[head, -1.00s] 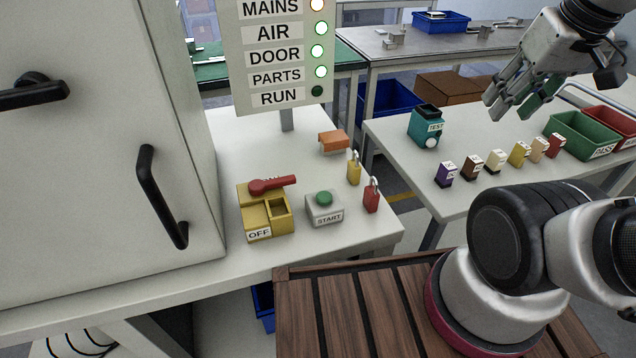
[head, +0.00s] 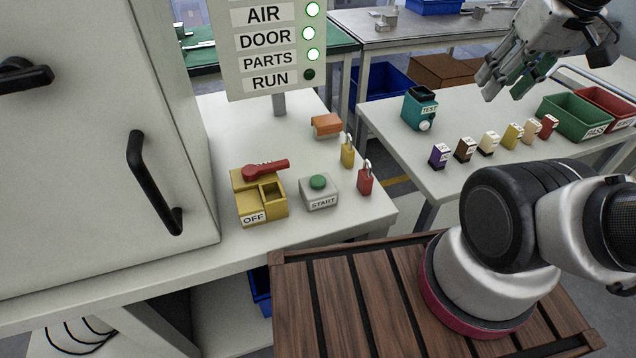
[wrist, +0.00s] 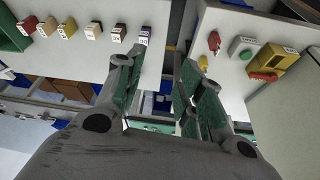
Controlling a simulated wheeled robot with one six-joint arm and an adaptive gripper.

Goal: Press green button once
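The green button (head: 318,182) sits on top of a grey box labelled START (head: 320,202) on the white table. It also shows, small, in the wrist view (wrist: 246,55). My gripper (head: 502,88) hangs at the upper right in the head view, above the table with the colored connectors and well apart from the button. In the wrist view its two fingers (wrist: 156,80) are spread apart with nothing between them. The status panel (head: 228,66) shows lit lamps beside AIR, DOOR and PARTS, and a dark lamp (head: 309,74) beside RUN.
A yellow OFF block with a red handle (head: 265,171) stands left of the button. A red padlock (head: 365,180), a yellow padlock (head: 347,154) and an orange block (head: 327,125) are on its right and behind. A grey cabinet (head: 80,180) rises at left. Bins and connectors occupy the right table.

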